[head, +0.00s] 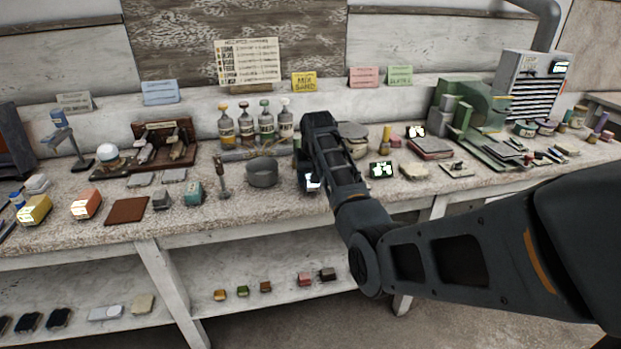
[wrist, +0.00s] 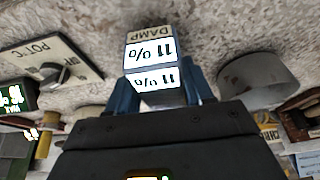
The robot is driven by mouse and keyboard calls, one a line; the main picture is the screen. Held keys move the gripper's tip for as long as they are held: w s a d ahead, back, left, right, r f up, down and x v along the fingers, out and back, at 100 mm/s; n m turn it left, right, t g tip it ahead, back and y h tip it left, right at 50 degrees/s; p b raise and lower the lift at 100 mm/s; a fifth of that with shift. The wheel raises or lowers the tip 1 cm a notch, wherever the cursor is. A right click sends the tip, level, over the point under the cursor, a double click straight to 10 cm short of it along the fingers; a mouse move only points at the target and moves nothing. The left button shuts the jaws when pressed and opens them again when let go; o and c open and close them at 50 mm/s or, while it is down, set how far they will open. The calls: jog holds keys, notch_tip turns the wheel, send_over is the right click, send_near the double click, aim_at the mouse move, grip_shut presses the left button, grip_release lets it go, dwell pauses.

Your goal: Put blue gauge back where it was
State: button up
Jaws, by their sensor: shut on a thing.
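My gripper (wrist: 163,88) is shut on a gauge (wrist: 150,52) with a pale face, the word DAMP and a lit reading of 11 %. Bluish upright parts stand at both sides of the gauge; I cannot tell finger from gauge body there. In the head view the gauge's lit face (head: 313,181) shows beside my arm, low over the bench (head: 240,208), to the right of a grey round pan (head: 262,172). My arm hides most of it. I cannot tell whether the gauge touches the bench.
The pan stands close by in the wrist view (wrist: 252,78). A plate marked POTC with a knob (wrist: 50,68) lies on the other side. A lit green-black device (head: 382,170) stands right of my arm. Several bottles (head: 266,122) stand behind the pan.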

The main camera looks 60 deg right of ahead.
jog(key=shift+f, duration=0.65)
jog(key=shift+f, duration=0.15)
jog(key=o, duration=0.9)
jog(key=shift+o, duration=0.2)
jog(key=v, duration=1.2)
